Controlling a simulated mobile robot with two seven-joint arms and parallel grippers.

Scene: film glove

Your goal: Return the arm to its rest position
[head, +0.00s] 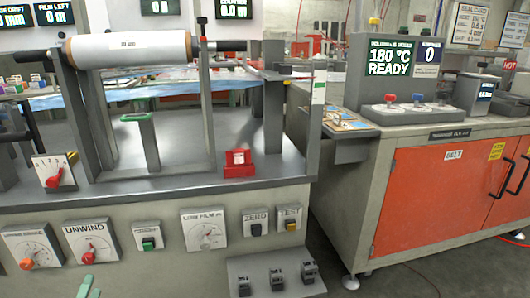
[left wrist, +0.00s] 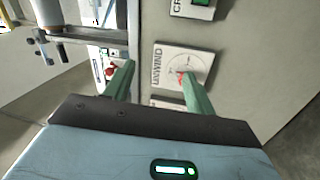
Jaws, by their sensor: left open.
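My left gripper (left wrist: 158,82) shows in the left wrist view with its two green fingers apart and nothing between them. Behind the fingers is the machine's front panel, with the UNWIND dial (left wrist: 183,66) just beyond the right finger. They look apart, but the exact gap is hard to judge. In the head view only a green fingertip of my left gripper (head: 85,287) shows at the bottom left edge, below the UNWIND dial (head: 91,243). The rest of my left arm is out of the head view. My right gripper is in neither view.
The machine (head: 250,190) carries a white film roll (head: 128,48), a red-handled switch (head: 54,172) and a red block (head: 239,163). Its panel has knobs and buttons. A small shelf (head: 262,264) juts out low. A cabinet with orange doors (head: 437,199) stands right, with floor between.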

